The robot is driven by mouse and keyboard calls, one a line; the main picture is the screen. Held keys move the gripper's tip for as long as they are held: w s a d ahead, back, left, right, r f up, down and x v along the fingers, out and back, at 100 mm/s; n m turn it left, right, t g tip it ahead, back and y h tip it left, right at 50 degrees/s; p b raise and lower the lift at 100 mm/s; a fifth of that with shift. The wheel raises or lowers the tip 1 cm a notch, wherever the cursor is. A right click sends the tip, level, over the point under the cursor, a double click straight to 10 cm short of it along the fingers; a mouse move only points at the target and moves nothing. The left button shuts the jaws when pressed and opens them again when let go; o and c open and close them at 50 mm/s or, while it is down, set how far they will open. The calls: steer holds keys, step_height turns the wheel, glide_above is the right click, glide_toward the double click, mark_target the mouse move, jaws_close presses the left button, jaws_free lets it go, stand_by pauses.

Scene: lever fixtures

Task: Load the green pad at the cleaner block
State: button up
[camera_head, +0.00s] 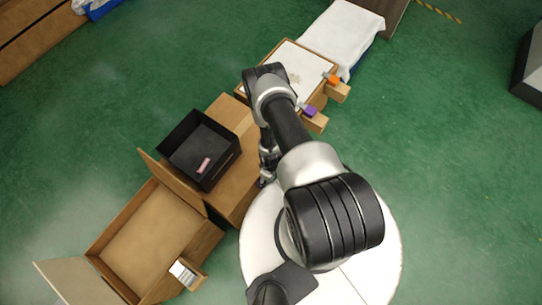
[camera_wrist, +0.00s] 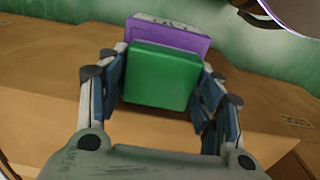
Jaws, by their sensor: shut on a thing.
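The green pad (camera_wrist: 160,77) is a square block between the two fingers of my gripper (camera_wrist: 163,65) in the wrist view, and the gripper is shut on it. A purple block (camera_wrist: 168,33) with a pale, marked upper edge stands directly behind the pad. I cannot tell whether the pad and the purple block touch. In the head view my gripper (camera_head: 265,172) is low beside the right edge of a brown box, mostly hidden by my arm. The green pad cannot be made out there. No block is clearly labelled as the cleaner.
A black open bin (camera_head: 181,142) holding a small pink item (camera_head: 203,165) sits on the brown box (camera_head: 234,198). An open carton (camera_head: 112,217) lies at lower left. A wooden fixture behind carries purple (camera_head: 311,111) and orange (camera_head: 333,80) parts. Green floor is free at right.

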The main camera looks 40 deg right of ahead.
stand_by(0.4)
steer(key=shift+r+p, duration=2.65)
steer(key=shift+r, duration=0.85)
steer(key=shift+w, duration=0.1)
